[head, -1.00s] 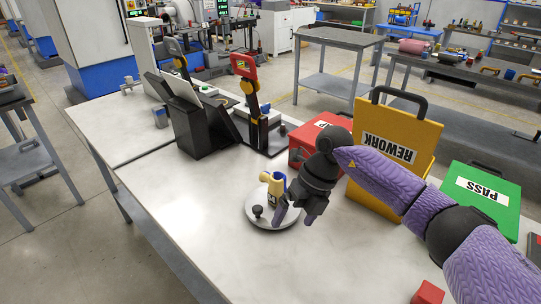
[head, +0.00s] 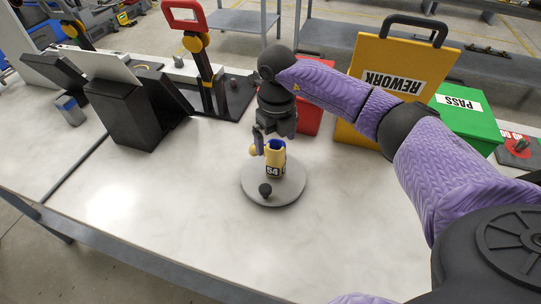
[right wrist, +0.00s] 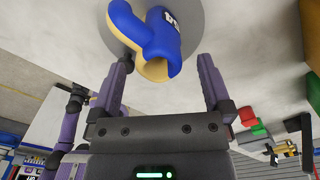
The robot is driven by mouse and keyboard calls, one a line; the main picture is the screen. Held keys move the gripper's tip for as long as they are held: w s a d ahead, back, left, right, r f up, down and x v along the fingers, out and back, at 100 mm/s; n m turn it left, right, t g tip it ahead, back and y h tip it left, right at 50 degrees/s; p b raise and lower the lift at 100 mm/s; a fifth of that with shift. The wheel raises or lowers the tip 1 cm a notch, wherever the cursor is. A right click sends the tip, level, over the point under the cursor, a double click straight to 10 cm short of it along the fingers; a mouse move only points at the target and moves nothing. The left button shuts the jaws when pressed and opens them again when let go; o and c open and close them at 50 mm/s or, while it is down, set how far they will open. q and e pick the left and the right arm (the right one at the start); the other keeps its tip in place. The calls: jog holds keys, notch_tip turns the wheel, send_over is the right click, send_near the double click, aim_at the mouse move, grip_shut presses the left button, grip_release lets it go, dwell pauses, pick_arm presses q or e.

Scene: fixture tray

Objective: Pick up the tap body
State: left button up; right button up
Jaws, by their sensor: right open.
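My right gripper (head: 269,146) points down, open, at the top of the tap body. In the right wrist view the tap body (right wrist: 160,38) lies just beyond and between the spread fingers (right wrist: 163,62). No grip shows; whether a finger touches it I cannot tell. My left gripper is not in view.
A red bin (head: 309,116), a yellow REWORK box (head: 401,70) and a green PASS box (head: 462,122) stand behind and to the right. A black stand (head: 130,112) and a red-topped device (head: 184,16) are at the back left. The front-left table (head: 150,205) is clear.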

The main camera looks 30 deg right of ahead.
notch_tip(320, 180, down, 4)
jog(key=shift+s+f, duration=0.1)
grip_shut()
dwell(0.4)
